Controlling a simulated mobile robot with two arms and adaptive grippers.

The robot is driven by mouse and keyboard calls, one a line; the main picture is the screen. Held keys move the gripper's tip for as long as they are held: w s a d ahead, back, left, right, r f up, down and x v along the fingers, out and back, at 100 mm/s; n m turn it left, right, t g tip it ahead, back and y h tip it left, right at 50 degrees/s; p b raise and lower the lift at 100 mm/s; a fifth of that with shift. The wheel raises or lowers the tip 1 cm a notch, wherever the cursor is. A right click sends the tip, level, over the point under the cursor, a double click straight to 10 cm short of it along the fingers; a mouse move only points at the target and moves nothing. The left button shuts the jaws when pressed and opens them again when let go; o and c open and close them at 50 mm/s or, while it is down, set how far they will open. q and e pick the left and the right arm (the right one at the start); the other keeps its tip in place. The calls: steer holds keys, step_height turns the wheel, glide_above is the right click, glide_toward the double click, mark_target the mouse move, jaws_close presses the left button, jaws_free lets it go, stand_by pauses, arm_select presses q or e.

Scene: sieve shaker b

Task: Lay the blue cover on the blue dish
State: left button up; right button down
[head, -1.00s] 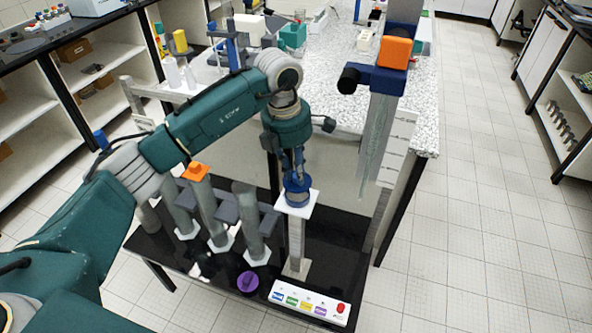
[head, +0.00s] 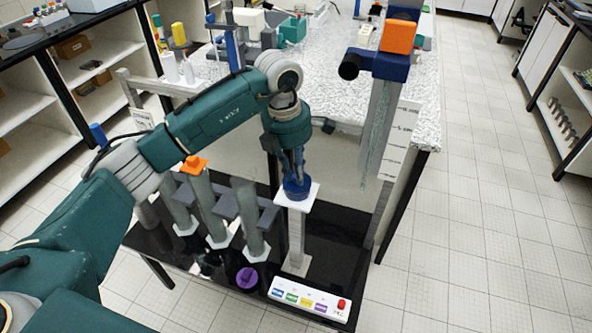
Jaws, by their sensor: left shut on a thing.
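My left gripper (head: 296,165) points down over the white-topped stand and is shut on the blue cover (head: 296,182). The blue dish (head: 297,193) sits on the white top plate (head: 309,200) of the stand, directly under the cover. Cover and dish show as one short blue stack, with little or no gap between them. I cannot tell whether the cover is fully seated. The fingers hide part of the cover. My right gripper is not in view.
Grey columns stand left of the stand, one with an orange top (head: 194,163). A purple piece (head: 247,279) and a button panel (head: 310,300) lie at the black table's front. A tall post with an orange block (head: 398,37) rises at the right.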

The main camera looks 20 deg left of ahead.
arm_select(q)
steer(key=shift+f, duration=0.15)
steer(key=shift+f+b, duration=0.5)
steer(key=shift+b, duration=0.05)
steer(key=o, duration=0.9)
